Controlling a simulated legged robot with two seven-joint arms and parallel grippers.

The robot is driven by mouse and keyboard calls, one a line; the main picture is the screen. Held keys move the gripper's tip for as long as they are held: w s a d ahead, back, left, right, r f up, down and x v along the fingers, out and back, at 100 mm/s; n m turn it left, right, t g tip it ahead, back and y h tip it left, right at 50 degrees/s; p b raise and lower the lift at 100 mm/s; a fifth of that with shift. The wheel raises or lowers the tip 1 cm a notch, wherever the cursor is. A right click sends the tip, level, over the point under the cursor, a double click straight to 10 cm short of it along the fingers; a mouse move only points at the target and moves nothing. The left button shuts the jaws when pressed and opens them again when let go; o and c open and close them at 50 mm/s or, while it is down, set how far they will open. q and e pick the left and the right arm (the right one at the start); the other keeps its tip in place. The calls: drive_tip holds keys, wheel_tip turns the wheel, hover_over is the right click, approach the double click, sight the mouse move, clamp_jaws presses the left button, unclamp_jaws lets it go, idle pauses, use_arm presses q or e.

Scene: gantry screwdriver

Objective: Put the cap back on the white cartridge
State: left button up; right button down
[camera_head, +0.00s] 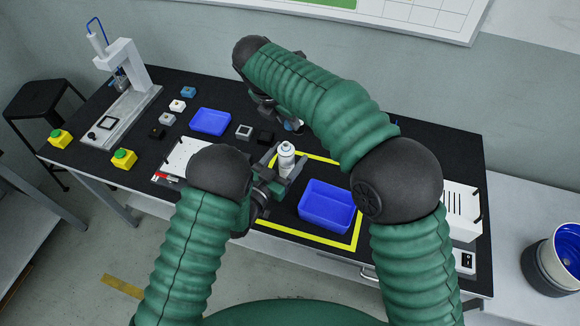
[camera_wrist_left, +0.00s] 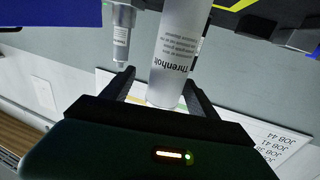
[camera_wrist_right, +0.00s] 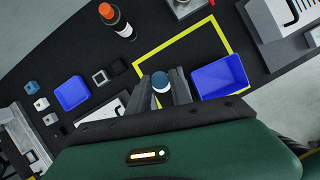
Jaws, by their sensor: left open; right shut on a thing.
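The white cartridge (camera_head: 286,160) stands upright between the fingers of my left gripper (camera_head: 277,172). In the left wrist view the cartridge (camera_wrist_left: 178,60) shows large, upside down, with its printed label. The left gripper (camera_wrist_left: 158,85) is open around it. My right gripper (camera_wrist_right: 163,88) is shut on a small round piece (camera_wrist_right: 160,81), blue with a pale part, which looks like the cap. In the head view my right arm mostly hides this gripper, above and behind the cartridge. The contact between piece and fingers is not clear.
A blue bin (camera_head: 327,206) lies right of the cartridge, inside yellow tape (camera_head: 300,233). A second blue bin (camera_head: 211,121) lies left.

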use_arm(q)
drive_tip(key=shift+w+a, duration=0.15)
drive_tip(key=shift+w, duration=0.2)
use_arm(e)
drive_tip(key=shift+a, duration=0.5)
use_arm(q)
drive_tip(key=shift+w+a, duration=0.15)
drive_tip(key=shift+a, duration=0.25)
drive_tip(key=shift+d, duration=0.65)
drive_tip(key=c, duration=0.5)
use_arm(e)
drive_tip(key=shift+d, duration=0.25)
use_arm(q)
drive_tip(key=shift+d, duration=0.1)
drive_tip(key=shift+c, duration=1)
drive_tip(key=shift+a, duration=0.55)
clamp_jaws()
use_arm(e)
drive_tip(key=shift+a, duration=0.5)
use_arm(q)
drive_tip(key=shift+d, duration=0.1)
use_arm(e)
drive_tip(key=shift+d, duration=0.1)
